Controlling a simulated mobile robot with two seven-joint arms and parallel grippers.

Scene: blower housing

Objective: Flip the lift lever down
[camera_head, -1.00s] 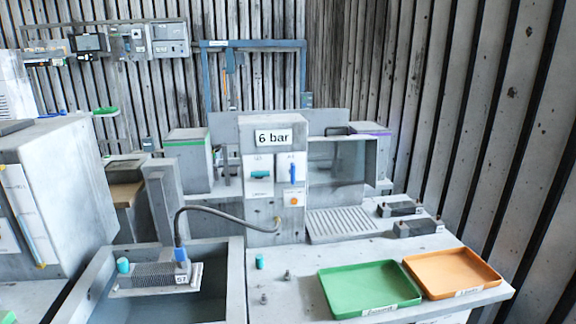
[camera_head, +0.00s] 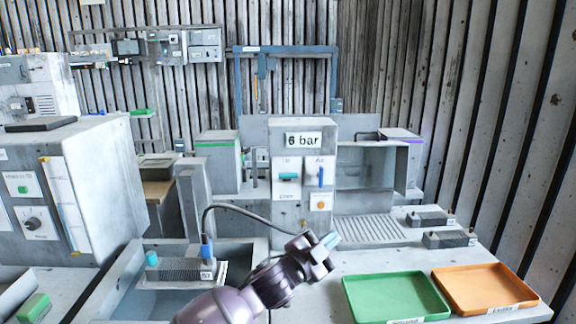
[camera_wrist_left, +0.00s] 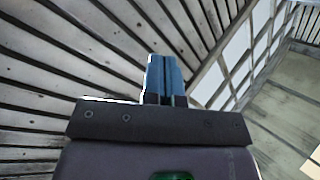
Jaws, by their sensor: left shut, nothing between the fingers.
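A grey control column (camera_head: 303,215) with a "6 bar" sign carries two small levers on white plates. The left lever is teal (camera_head: 289,176) and lies level. The right lever is blue (camera_head: 320,176) and stands upright. Their labels are too small to read, so I cannot tell which is the lift lever. My left gripper (camera_head: 332,240) is shut and empty, in front of and below the levers, apart from them in the picture. Its blue fingers also show pressed together in the left wrist view (camera_wrist_left: 165,75). My right gripper is out of view.
An orange button (camera_head: 320,202) sits below the blue lever. A basin (camera_head: 125,290) at left holds a ribbed part (camera_head: 175,273) joined to a curved hose (camera_head: 245,211). A green tray (camera_head: 395,297) and an orange tray (camera_head: 485,288) lie at right.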

